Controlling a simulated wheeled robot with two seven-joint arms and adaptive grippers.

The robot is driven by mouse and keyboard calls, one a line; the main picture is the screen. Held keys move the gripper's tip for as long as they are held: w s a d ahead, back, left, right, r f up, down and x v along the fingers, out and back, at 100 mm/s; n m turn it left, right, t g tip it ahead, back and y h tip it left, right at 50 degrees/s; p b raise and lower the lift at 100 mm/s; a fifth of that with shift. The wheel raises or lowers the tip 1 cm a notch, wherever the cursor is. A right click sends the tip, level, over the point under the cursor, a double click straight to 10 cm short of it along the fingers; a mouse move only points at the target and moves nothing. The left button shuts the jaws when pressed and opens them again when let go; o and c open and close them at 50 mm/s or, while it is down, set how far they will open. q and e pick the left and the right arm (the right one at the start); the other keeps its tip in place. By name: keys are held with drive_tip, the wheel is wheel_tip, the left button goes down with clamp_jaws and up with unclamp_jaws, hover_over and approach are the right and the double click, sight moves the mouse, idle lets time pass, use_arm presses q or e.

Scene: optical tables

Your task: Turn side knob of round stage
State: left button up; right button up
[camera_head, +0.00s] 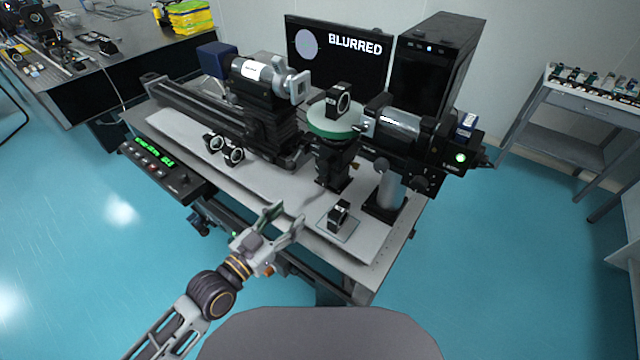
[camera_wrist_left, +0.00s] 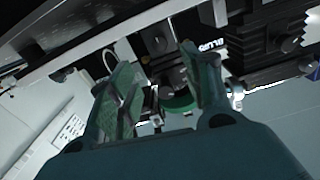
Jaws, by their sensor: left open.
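The round stage (camera_head: 330,127) has a pale top with a green rim and stands on a black mount at the middle of the optical table. A lens in a black square holder (camera_head: 338,100) stands on it. A small brass-coloured part, perhaps the side knob (camera_head: 354,165), shows low on the right of the mount. My left gripper (camera_head: 287,214) is open and empty, near the table's front edge, in front of the stage and apart from it. In the left wrist view the stage's green rim (camera_wrist_left: 180,104) shows between the open fingers (camera_wrist_left: 156,60). My right gripper is not in view.
A monitor reading BLURRED (camera_head: 340,55) stands behind. A camera assembly (camera_head: 415,135) is right of the stage, a lens barrel on a rail (camera_head: 265,78) left. Loose mounted lenses (camera_head: 225,150) and a small black mount on a plate (camera_head: 338,218) lie near the front.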

sight(323, 181)
use_arm(q)
drive_tip(key=shift+w+d, duration=0.1)
drive_tip(key=shift+p+x, duration=0.55)
drive_tip(key=shift+x, duration=6.15)
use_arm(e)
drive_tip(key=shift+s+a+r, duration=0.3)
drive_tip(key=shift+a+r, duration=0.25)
use_arm(q)
drive_tip(key=c, duration=1)
drive_tip(key=shift+n+p, duration=0.3)
drive_tip(key=shift+p, duration=0.15)
drive_tip(key=o, duration=1)
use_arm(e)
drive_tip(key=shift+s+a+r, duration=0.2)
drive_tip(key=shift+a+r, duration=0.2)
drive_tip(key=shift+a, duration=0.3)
